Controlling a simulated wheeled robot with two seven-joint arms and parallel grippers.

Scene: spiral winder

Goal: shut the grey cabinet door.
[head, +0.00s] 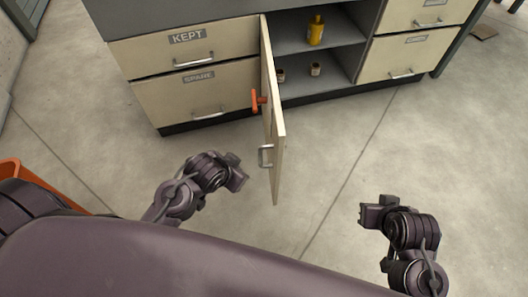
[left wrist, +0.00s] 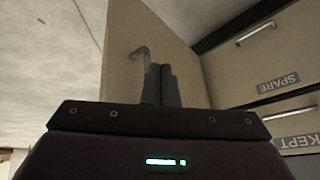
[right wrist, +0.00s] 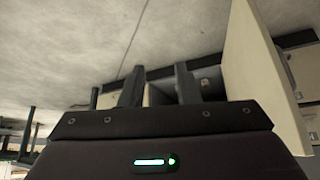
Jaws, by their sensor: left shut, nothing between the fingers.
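The cabinet door (head: 276,130) stands wide open, jutting out from the cabinet front; it looks cream rather than grey. It has a metal handle (head: 266,155) and an orange-red piece (head: 257,101) on its left face. My left gripper (head: 241,175) is shut and empty, just left of the door near the handle. In the left wrist view its closed fingers (left wrist: 160,85) point at the door face (left wrist: 120,75), with the handle (left wrist: 139,62) beside them; contact cannot be told. My right gripper (head: 364,214) is open and empty, right of the door. The right wrist view also shows the door (right wrist: 255,65).
The open compartment (head: 330,65) holds a yellow bottle (head: 316,30) and two small brown jars. Drawers labelled KEPT (head: 187,45) and SPARE (head: 199,90) are left of it, with more drawers at right (head: 402,60). An orange bin (head: 45,187) is at far left.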

